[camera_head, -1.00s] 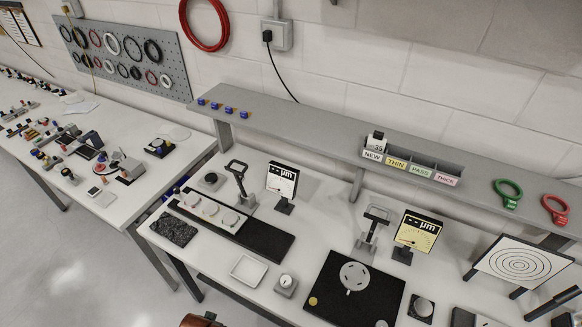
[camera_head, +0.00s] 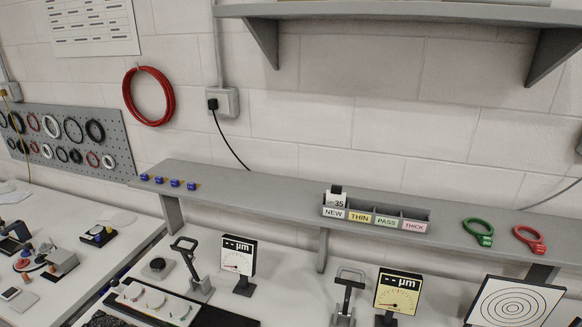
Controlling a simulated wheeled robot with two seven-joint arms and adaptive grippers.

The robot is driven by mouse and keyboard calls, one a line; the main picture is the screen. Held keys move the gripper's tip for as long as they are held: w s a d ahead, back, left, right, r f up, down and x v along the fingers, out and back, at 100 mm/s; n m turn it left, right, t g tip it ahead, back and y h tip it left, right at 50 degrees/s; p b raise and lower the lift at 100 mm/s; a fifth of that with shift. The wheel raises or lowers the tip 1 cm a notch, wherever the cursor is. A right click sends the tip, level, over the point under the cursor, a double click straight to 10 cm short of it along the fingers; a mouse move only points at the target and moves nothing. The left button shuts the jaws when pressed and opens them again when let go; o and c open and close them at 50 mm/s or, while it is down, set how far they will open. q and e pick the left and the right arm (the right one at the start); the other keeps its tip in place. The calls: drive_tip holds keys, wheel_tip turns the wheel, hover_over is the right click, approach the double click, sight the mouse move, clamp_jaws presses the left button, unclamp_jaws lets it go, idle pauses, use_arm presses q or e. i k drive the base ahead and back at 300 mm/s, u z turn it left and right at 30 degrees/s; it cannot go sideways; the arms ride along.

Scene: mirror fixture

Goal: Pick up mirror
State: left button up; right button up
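A pale tray (camera_head: 178,310) with several round discs lies at the lower left of the bench, cut by the picture's bottom edge. I cannot tell whether any of these discs is the mirror. Neither of my grippers is in view.
Two "µm" gauges, one white-faced (camera_head: 238,257) and one yellow-faced (camera_head: 397,292), stand beside grey lever stands. A raised shelf (camera_head: 265,189) carries blue pieces, a labelled sorting box (camera_head: 375,215), a green ring (camera_head: 478,232) and a red ring (camera_head: 530,239). A target board (camera_head: 515,303) stands right.

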sight(133, 293)
drive_tip(key=u, duration=1.25)
